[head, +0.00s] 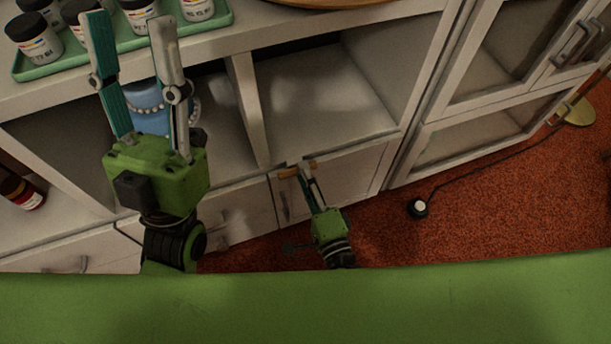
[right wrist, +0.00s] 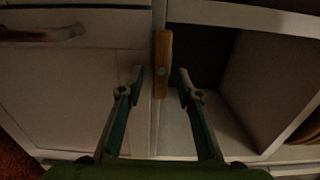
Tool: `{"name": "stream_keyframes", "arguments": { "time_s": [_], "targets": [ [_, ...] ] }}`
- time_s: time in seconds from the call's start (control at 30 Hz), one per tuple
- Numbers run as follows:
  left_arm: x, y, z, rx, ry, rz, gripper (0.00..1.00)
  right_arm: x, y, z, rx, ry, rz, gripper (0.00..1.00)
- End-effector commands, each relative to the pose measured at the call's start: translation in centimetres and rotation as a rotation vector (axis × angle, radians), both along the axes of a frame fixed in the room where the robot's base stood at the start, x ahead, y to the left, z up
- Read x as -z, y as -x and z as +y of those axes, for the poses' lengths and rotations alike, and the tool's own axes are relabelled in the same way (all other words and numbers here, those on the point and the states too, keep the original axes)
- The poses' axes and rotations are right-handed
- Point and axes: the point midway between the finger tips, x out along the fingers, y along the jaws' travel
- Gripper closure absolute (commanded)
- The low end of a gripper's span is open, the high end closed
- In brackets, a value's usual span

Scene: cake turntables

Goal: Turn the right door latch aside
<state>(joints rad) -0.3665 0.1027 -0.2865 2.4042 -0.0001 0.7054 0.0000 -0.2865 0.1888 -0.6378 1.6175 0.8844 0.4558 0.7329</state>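A wooden latch (right wrist: 162,62) sits on the shelf edge between a cabinet door (head: 350,178) and the open compartment above. It lies along that edge; its ends show as tan bits in the head view (head: 288,173). My right gripper (right wrist: 161,74) is open, its fingertips on either side of the latch with visible gaps. In the head view my right gripper (head: 303,166) hides the latch's middle. The door also shows in the right wrist view (right wrist: 75,85), with a bar handle (right wrist: 42,34). My left gripper (head: 130,20) is open and empty at upper left.
A green tray (head: 215,20) of labelled jars stands on the cabinet top near my left gripper. A blue object (head: 147,97) with beads is partly hidden behind it. Glass-fronted doors (head: 480,125) are at right.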

Motion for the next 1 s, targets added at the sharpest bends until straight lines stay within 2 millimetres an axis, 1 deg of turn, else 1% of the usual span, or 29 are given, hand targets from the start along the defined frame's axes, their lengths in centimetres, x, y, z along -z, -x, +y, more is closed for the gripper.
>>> {"name": "stream_keyframes", "arguments": {
  "time_s": [0.23, 0.37, 0.47, 0.7, 0.8, 0.9, 1.0],
  "targets": [
    [0.1, 0.0, 0.0, -0.001, 0.004, 0.008, 0.6, 0.0, 0.0, 0.0, 0.0, 0.002, -0.002, 0.68],
    [0.0, 0.0, 0.0, 0.0, 0.004, 0.005, 0.6, 0.0, 0.9, -0.2, -0.001, 0.002, 0.0, 0.68],
    [0.0, 0.0, 0.0, -0.001, 0.003, 0.004, 0.6, 0.1, 2.5, -0.8, -0.002, 0.003, 0.001, 0.68],
    [0.0, 0.0, 0.0, -0.001, 0.001, 0.002, 0.6, 0.1, 7.4, -2.4, -0.002, 0.003, 0.003, 0.68],
    [0.0, 0.0, 0.0, -0.001, 0.001, 0.002, 0.6, 0.1, 9.2, -2.9, -0.002, 0.003, 0.002, 0.68],
    [0.0, 0.0, 0.1, -0.001, 0.001, 0.002, 0.6, 0.1, 10.4, -3.3, -0.001, 0.002, 0.003, 0.68],
    [0.0, 0.0, 0.1, -0.001, 0.001, 0.002, 0.6, 0.0, 11.1, -3.6, 0.0, 0.002, -0.001, 0.68]
  ]
}}
